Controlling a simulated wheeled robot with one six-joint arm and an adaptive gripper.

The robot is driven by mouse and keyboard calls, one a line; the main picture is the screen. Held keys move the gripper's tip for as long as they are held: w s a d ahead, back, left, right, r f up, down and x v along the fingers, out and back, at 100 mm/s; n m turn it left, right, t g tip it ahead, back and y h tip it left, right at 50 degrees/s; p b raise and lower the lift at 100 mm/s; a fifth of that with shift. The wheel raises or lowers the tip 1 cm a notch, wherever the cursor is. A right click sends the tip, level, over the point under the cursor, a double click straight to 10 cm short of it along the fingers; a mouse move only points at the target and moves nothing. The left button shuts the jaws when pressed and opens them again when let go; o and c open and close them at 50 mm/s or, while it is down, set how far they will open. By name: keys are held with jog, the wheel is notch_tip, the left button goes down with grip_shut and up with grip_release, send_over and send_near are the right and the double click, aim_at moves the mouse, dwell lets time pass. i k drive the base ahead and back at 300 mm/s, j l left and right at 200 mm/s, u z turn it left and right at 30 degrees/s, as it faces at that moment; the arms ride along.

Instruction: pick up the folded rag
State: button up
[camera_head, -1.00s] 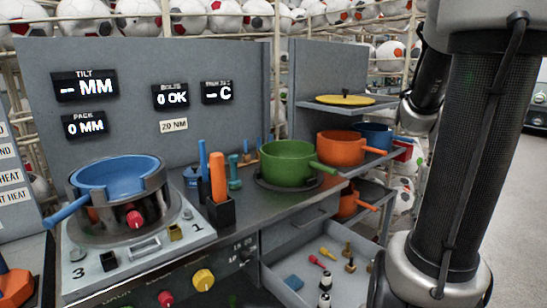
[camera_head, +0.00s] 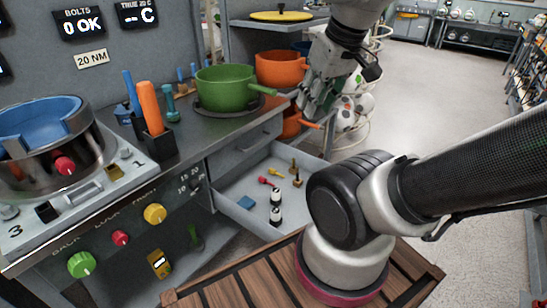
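A small flat blue piece that looks like the folded rag (camera_head: 246,202) lies in the open drawer (camera_head: 300,152), near its front left. My gripper (camera_head: 316,108) hangs right of the green pot, above and behind the drawer, well apart from the blue piece. Its fingers point down; I cannot make out a gap between them or anything held. Part of the drawer's right side is hidden behind my arm.
Black-and-white bottles (camera_head: 276,205) stand right of the blue piece, with red and brass pieces behind. A green pot (camera_head: 226,88) and orange pot (camera_head: 279,68) stand above. A press with a blue pan (camera_head: 40,120) is left. Open floor lies right.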

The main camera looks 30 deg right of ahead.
aim_at(246, 203)
jog(key=k+l+z, duration=0.1)
jog(key=z, duration=0.3)
jog(key=k+l+z, duration=0.1)
jog(key=l+z, duration=0.25)
